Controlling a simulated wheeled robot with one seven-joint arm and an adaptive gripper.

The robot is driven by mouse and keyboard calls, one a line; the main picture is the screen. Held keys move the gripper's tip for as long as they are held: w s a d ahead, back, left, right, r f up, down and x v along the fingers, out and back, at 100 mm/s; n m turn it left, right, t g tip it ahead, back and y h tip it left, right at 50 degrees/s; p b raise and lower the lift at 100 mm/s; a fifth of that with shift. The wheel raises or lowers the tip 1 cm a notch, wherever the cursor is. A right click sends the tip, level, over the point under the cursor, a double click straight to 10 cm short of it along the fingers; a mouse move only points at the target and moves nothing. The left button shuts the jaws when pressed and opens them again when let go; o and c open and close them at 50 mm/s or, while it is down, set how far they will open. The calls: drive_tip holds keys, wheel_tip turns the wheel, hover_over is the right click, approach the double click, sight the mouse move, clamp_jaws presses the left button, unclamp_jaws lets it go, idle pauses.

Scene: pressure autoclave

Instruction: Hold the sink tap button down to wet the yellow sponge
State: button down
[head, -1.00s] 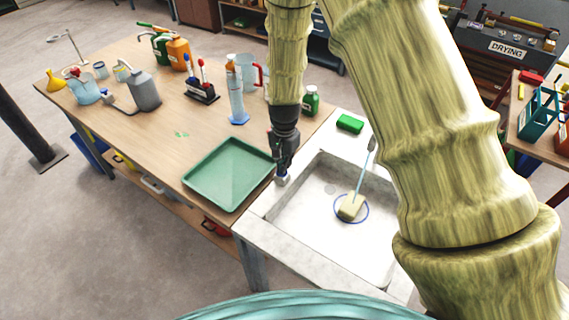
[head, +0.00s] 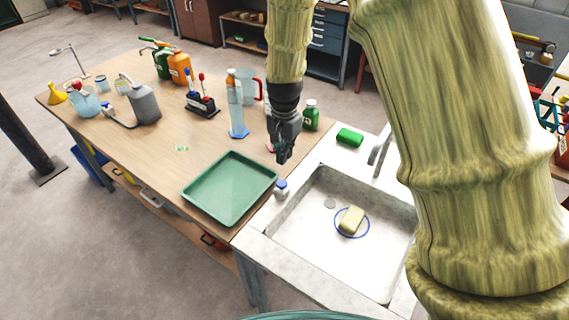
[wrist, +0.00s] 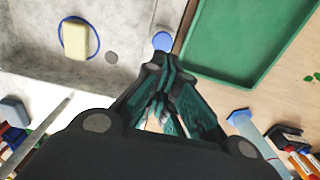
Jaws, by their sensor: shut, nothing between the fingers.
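The yellow sponge (head: 351,220) lies in the sink basin (head: 300,236) inside a blue ring marked on its floor; it also shows in the wrist view (wrist: 77,40). The blue-topped tap button (head: 281,186) stands on the sink's left rim and also shows in the wrist view (wrist: 162,41). The grey tap (head: 379,150) rises at the back of the sink, with no water stream visible. My gripper (head: 283,158) is shut and empty. It hangs above and behind the button, apart from it. In the wrist view its fingertips (wrist: 160,66) are just below the button.
A green tray (head: 226,212) lies on the wooden table left of the sink. A green block (head: 350,137) sits on the back rim. A green bottle (head: 311,115), a measuring cylinder (head: 237,110) and a red-handled jug (head: 248,88) stand behind my gripper.

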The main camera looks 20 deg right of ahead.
drive_tip(key=shift+r+b, duration=0.35)
drive_tip(key=shift+r, duration=1)
idle(0.3)
